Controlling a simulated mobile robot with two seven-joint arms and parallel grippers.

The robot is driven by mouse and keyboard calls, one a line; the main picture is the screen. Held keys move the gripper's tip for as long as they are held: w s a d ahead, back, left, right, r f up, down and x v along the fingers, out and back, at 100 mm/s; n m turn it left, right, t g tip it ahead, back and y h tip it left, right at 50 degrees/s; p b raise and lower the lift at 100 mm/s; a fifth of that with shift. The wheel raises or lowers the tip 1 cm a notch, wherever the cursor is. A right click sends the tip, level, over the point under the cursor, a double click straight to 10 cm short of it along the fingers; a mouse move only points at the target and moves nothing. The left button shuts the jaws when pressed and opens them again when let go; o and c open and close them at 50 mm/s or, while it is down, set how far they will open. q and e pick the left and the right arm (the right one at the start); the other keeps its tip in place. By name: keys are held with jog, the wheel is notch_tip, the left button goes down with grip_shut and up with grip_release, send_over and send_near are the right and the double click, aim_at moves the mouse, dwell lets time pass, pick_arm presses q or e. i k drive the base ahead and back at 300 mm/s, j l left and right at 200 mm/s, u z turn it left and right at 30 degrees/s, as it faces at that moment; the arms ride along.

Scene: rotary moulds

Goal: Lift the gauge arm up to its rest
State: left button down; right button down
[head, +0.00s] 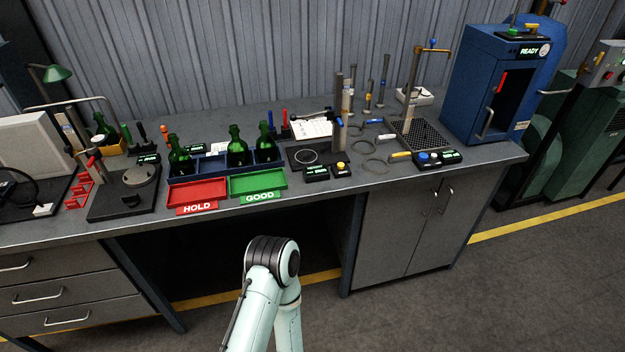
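A gauge stand with an upright grey post (340,105) stands on the bench, right of centre. A dark gauge arm (313,118) reaches left from the post, with a blue knob (338,121) at the post end. The arm looks roughly level; its rest is too small to make out. Neither gripper is in view. A pale arm link of mine with a dark joint shows at the bottom centre, below the bench front.
A red HOLD tray (197,196) and a green GOOD tray (258,184) sit at the bench front, with green bottles (237,147) behind. A round plate station (140,175) is at the left. A blue READY cabinet (490,90) stands at the right end.

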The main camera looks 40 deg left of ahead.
aim_at(293, 117)
jog(key=i+j+u, duration=0.2)
jog(key=i+u, duration=0.25)
jog(key=i+j+u, duration=0.1)
jog(key=i+u, duration=0.15)
jog(key=u, duration=0.15)
